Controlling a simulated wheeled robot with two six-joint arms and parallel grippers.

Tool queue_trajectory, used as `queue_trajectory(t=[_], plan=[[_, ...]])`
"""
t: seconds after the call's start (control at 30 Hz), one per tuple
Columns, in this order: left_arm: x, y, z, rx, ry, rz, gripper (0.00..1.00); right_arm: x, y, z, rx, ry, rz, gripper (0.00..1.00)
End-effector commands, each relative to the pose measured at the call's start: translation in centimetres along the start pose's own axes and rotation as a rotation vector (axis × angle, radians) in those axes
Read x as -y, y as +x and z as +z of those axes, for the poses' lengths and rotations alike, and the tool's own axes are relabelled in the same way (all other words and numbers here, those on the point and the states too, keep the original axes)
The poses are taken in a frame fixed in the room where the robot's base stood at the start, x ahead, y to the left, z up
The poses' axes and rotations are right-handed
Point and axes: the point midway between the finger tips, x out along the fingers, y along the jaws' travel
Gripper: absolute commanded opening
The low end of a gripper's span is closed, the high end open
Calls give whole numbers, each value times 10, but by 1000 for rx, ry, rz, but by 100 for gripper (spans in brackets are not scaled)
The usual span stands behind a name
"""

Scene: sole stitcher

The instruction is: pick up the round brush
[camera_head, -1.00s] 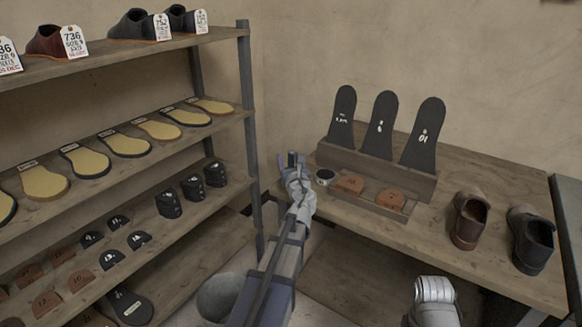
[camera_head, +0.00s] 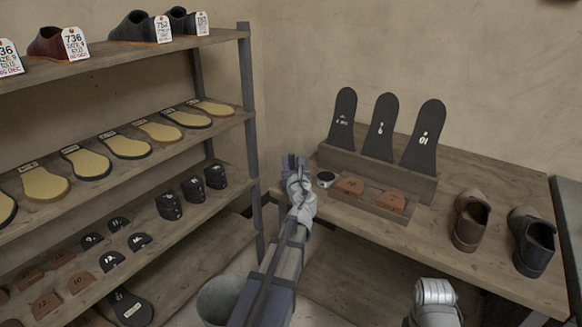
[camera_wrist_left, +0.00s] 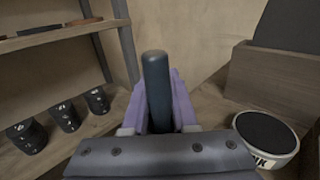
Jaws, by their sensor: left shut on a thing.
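The round brush shows as a dark, blue-grey cylindrical handle (camera_wrist_left: 157,88) standing up between the fingers in the left wrist view. Its lower part is hidden behind my gripper. My left gripper (camera_wrist_left: 158,112) is shut on this handle. In the head view my left gripper (camera_head: 293,165) is over the left end of the workbench, and the brush is too small there to make out clearly.
A round ink tin (camera_head: 325,178) stands right of my left gripper, near a wooden rack (camera_head: 345,163) holding black sole shapes. Brown heel pieces (camera_head: 349,187) lie in front. Two shoes (camera_head: 470,222) stand at the right. Shelves (camera_head: 120,180) fill the left; a bin (camera_head: 218,300) is below.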

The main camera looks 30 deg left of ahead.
Motion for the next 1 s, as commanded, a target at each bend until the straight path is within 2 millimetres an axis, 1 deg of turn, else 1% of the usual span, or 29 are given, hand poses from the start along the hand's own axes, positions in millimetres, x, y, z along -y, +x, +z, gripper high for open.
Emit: queue_trajectory(t=[0.17,0.37,0.47,0.8,0.9,1.0], plan=[[0,0,4,0,0,0,0,0,-4,0,0,0,0,50],[0,0,20,0,0,0,0,-2,-19,1,0,0,0,50],[0,0,33,0,0,0,0,-3,-32,2,0,0,0,50],[0,0,86,0,0,0,0,-8,-85,5,0,0,0,50],[0,0,96,0,0,0,0,-9,-95,6,0,0,0,50],[0,0,101,0,0,0,0,-10,-100,6,0,0,0,50]])
